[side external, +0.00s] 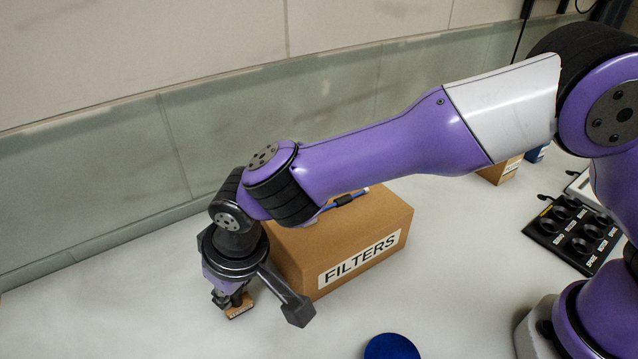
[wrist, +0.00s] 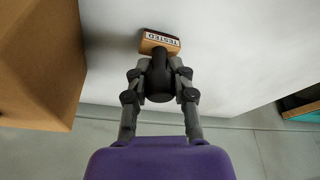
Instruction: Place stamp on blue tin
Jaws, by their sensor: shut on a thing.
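The stamp is a small wooden block with a dark handle and a label reading "TESTED" in the wrist view (wrist: 160,41). In the side view its wooden base (side external: 240,309) shows below my gripper (side external: 231,297). My gripper is shut on the stamp's dark handle, also in the wrist view (wrist: 159,72). I cannot tell whether the stamp touches the bench or hangs just above it. The blue tin (side external: 392,347) is a round blue shape at the bottom edge of the side view, partly cut off, well to the right of the stamp.
A cardboard box labelled "FILTERS" (side external: 345,245) stands close to the right of my gripper, and shows at left in the wrist view (wrist: 40,60). A black rack with round holes (side external: 574,232) lies at the right. The bench between stamp and tin, in front of the box, is clear.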

